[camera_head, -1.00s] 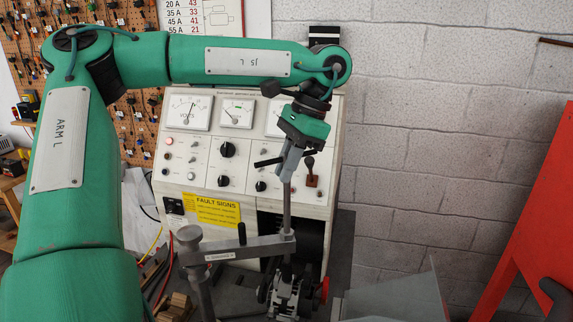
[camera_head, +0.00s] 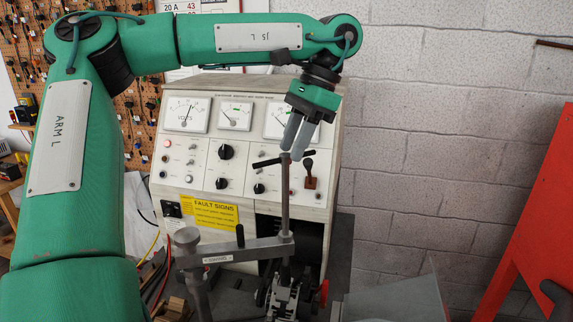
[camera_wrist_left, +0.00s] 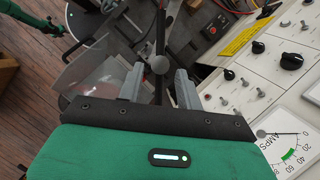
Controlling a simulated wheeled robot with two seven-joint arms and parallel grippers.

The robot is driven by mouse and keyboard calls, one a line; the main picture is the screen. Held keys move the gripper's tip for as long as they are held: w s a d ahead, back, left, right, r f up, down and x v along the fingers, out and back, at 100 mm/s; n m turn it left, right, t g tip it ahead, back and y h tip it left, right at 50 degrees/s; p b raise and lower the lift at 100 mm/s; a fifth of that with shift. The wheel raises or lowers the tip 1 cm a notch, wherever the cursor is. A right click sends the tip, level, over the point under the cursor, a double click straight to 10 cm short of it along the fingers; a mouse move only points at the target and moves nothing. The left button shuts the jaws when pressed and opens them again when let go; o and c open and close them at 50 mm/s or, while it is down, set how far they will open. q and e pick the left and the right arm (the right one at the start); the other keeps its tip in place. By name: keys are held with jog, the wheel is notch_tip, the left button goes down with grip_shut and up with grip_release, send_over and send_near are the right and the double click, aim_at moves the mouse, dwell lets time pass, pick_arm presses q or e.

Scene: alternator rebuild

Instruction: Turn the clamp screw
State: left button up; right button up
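The clamp screw (camera_head: 285,195) is an upright grey rod with a dark cross handle (camera_head: 266,163) near its top. It passes through the grey clamp arm (camera_head: 245,246) above the alternator (camera_head: 287,296). My left gripper (camera_head: 293,151) is just above the screw's top, fingers pointing down. In the left wrist view the screw's round top (camera_wrist_left: 160,64) and dark handle (camera_wrist_left: 160,35) lie between the two separated fingers of the left gripper (camera_wrist_left: 160,76), with gaps on both sides. The left gripper is open and holds nothing. My right gripper is not in view.
The test bench panel (camera_head: 235,150) with meters and knobs stands close behind the screw. A small upright handle (camera_head: 240,235) stands on the clamp arm. A grey sheet-like part (camera_head: 400,300) is at front right, and a red panel (camera_head: 535,220) farther right.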

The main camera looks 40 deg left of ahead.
pick_arm(q)
jog(key=p+v, duration=0.4)
jog(key=v, duration=0.2)
jog(key=shift+d+r+p, duration=0.1)
jog(key=shift+r+p, duration=0.1)
jog(key=shift+p, duration=0.2)
jog(key=shift+p+v, duration=1.15)
jog(key=shift+v, duration=0.05)
jog(key=shift+f, duration=0.1)
